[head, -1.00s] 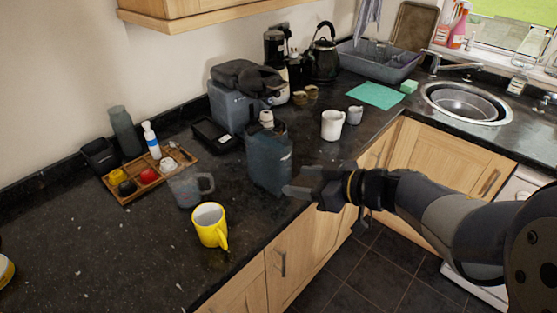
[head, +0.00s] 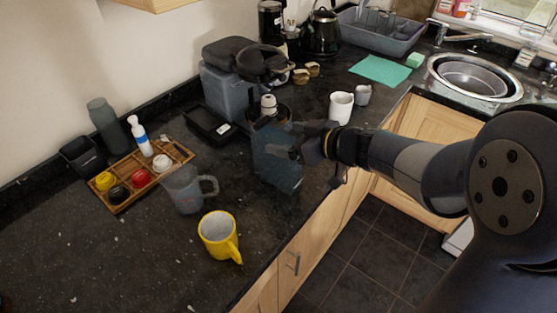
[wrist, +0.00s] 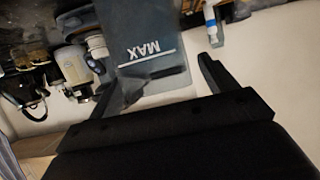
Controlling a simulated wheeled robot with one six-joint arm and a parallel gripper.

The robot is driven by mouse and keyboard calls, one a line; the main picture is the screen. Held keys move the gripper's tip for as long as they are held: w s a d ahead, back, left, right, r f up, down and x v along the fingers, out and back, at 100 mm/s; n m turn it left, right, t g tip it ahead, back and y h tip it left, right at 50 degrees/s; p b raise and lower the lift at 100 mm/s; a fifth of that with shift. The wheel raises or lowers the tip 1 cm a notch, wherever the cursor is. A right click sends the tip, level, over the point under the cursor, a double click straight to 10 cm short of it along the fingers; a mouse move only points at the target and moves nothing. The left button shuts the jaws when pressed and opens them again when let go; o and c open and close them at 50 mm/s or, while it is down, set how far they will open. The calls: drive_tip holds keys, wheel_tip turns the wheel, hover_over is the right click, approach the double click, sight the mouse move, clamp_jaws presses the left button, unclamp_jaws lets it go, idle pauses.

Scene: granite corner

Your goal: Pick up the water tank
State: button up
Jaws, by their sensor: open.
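The water tank (head: 276,168) is a tall translucent grey-blue container standing near the counter's front edge. In the wrist view it appears as a grey panel marked MAX (wrist: 146,30). My gripper (head: 292,143) is at the tank's right side, at about its upper half. In the wrist view the open fingers of my gripper (wrist: 155,78) lie to either side of the tank, with a clear gap at the right finger. The left finger is close to the tank; I cannot tell whether it touches. The far side of the tank is hidden.
A clear mug (head: 186,190) and a yellow mug (head: 213,245) stand left of the tank. A white mug (head: 341,106) is behind my gripper. The front-left counter is clear.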

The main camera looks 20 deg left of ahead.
drive_tip(key=shift+x, duration=1.1)
clamp_jaws()
drive_tip(key=shift+r, duration=0.1)
